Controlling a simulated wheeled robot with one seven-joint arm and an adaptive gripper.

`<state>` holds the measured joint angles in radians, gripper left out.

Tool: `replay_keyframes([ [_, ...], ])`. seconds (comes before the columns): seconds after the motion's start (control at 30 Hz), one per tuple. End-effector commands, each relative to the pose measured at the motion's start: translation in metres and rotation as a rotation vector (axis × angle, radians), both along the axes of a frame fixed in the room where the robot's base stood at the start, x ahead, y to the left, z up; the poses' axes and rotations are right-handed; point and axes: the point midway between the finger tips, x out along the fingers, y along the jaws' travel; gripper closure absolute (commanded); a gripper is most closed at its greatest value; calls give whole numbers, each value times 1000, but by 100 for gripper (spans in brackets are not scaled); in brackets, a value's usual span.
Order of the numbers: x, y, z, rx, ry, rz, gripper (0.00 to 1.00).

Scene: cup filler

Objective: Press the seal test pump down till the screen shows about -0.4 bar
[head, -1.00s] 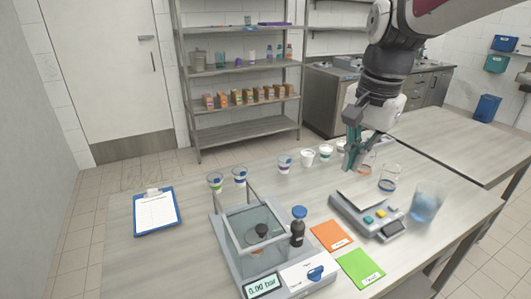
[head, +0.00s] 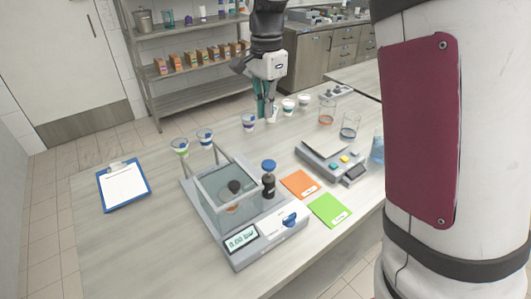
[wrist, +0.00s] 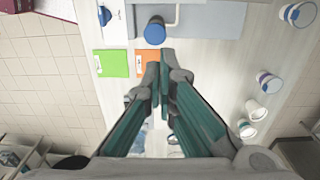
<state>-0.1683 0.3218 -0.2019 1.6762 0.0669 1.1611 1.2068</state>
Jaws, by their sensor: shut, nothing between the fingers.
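The seal test unit (head: 195,212) stands on the table with a clear chamber, and its screen (head: 241,239) reads 0.00 bar. What looks like its pump, a dark upright body with a round blue cap (head: 269,166), stands at the chamber's right side; the cap also shows from above in the wrist view (wrist: 155,31). My gripper (head: 265,110) points down beyond the pump, near the row of cups, and does not touch the pump. In the wrist view its green fingers (wrist: 161,85) are together and empty, with the cap apart from their tips.
A blue knob (head: 290,220) is on the unit's front right. Orange (head: 300,184) and green (head: 329,210) cards lie beside it. A scale (head: 330,160) and glass beakers (head: 349,127) stand to the right. Several cups (head: 249,122) stand behind; a clipboard (head: 124,186) lies left.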

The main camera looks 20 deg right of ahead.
Motion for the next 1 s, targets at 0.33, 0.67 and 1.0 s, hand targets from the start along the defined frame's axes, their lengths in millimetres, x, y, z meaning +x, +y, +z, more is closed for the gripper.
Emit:
replay_keyframes([
  [0.33, -2, 0, -40, 1, 4, 0, 100],
  [0.67, -3, -1, -104, -1, 5, 1, 100],
  [1.0, -2, 0, -138, 1, 1, 0, 100],
])
